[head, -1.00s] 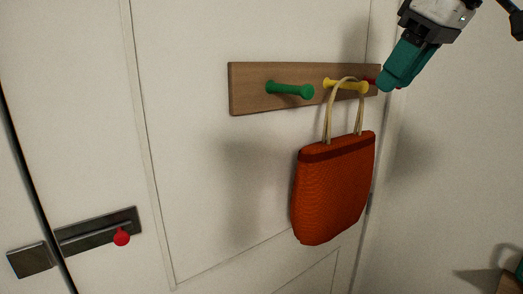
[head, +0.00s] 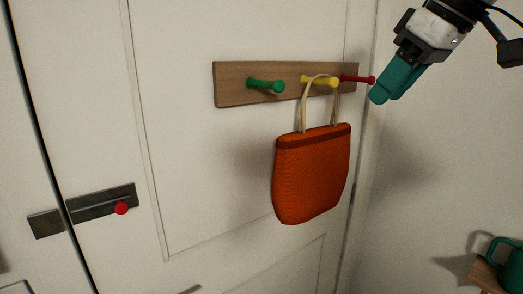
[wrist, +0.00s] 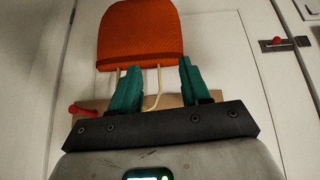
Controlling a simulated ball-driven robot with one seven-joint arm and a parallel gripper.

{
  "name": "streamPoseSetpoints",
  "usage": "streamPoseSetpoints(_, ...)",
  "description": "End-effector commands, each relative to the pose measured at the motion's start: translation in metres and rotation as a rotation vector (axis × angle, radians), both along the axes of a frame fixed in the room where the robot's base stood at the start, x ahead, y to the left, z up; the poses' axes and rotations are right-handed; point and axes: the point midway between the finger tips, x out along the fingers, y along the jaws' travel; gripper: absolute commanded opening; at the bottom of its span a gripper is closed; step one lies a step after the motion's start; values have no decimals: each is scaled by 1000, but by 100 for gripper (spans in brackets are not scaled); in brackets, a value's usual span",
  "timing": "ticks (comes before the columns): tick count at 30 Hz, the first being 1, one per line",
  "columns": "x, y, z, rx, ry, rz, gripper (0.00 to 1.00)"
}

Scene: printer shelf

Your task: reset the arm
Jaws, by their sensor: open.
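My gripper (head: 381,97) is at the upper right of the head view, just right of the red peg (head: 357,79) and apart from the bag. In the wrist view my gripper (wrist: 158,78) shows two teal fingers spread open with nothing held between them. An orange bag (head: 312,175) hangs by its pale handles from the yellow peg (head: 320,82) of a wooden rack (head: 232,85). The bag (wrist: 140,32) also shows in the wrist view, beyond the fingertips.
The rack is on a white door (head: 190,170) and has a green peg (head: 265,86) at left. A dark latch (head: 90,206) with a red knob (head: 121,208) is at lower left. A teal mug (head: 505,264) stands on a wooden surface at lower right. The right wall is bare.

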Motion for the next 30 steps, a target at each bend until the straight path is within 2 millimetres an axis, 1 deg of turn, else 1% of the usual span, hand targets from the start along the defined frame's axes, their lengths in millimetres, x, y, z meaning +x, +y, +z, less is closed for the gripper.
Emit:
streamPoseSetpoints(1, 2, 2, -8, 14, 0, 7, 46)
streamPoseSetpoints(5, 9, 6, -23, 50, -12, 20, 46)
streamPoseSetpoints(8, 15, 10, -39, 85, -22, 28, 46)
streamPoseSetpoints(11, 21, 14, -61, 132, -32, 33, 46)
streamPoseSetpoints(17, 33, 24, -124, 248, -48, 13, 46)
streamPoseSetpoints(18, 34, 26, -139, 270, -47, 5, 46)
streamPoseSetpoints(20, 35, 28, -160, 301, -47, -12, 46)
streamPoseSetpoints(21, 35, 30, -175, 320, -45, -25, 46)
streamPoseSetpoints(23, 34, 32, -198, 346, -39, -48, 46)
streamPoseSetpoints(24, 33, 33, -214, 362, -34, -65, 46)
streamPoseSetpoints(26, 30, 34, -239, 384, -22, -94, 46)
streamPoseSetpoints(27, 26, 35, -256, 396, -15, -113, 46)
streamPoseSetpoints(29, 21, 35, -282, 410, 1, -146, 46)
streamPoseSetpoints(30, 16, 36, -300, 419, 12, -168, 46)
